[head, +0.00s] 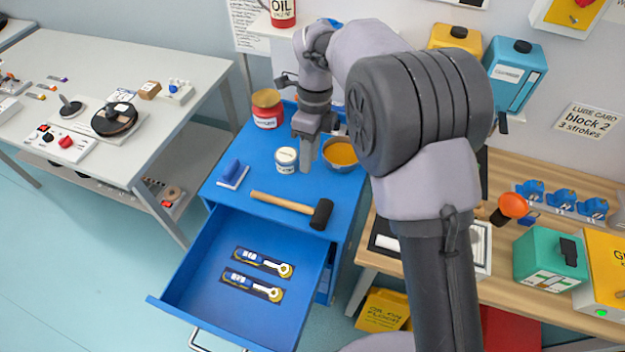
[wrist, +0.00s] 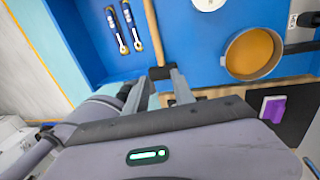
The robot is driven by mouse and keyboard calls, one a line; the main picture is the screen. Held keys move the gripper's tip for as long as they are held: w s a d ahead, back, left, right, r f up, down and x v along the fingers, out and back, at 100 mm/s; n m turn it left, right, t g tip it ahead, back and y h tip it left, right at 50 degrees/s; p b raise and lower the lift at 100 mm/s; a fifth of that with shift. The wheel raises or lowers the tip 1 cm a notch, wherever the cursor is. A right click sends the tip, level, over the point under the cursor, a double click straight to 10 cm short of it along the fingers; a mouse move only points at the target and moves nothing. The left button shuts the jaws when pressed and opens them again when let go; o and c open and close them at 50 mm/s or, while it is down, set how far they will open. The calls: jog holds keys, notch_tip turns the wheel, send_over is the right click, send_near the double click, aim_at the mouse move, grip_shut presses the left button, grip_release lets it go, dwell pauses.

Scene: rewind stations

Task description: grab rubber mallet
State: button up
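The rubber mallet (head: 322,213) lies on the blue cabinet top, near the front edge above the open drawer. It has a black head and a pale wooden handle pointing left. My gripper (head: 306,172) points down over the cabinet top, just behind the mallet in the head view. In the wrist view the mallet's handle (wrist: 153,30) runs down towards the gap between my fingers (wrist: 162,82). Its dark head shows between the fingertips, partly hidden by them. The fingers are apart and empty; I cannot tell how high above the mallet they are.
The open drawer (head: 192,286) holds two blue-handled tools. A white-lidded jar (head: 286,160), a bowl of orange contents (head: 341,152), a red jar (head: 267,108) and a blue-handled block (head: 233,174) stand on the cabinet. Benches flank it on both sides.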

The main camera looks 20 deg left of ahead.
aim_at(307, 207)
jog(key=s+f+b, duration=0.1)
jog(key=f, duration=0.4)
jog(key=s+f+b, duration=0.1)
jog(key=f+b, duration=0.1)
jog(key=f, duration=0.4)
jog(key=s+f+b, duration=0.1)
jog(key=f+b, duration=0.1)
jog(key=f, duration=0.3)
jog(key=shift+s+f, duration=0.2)
jog(key=shift+f, duration=0.1)
jog(key=shift+d+r, duration=0.1)
grip_shut()
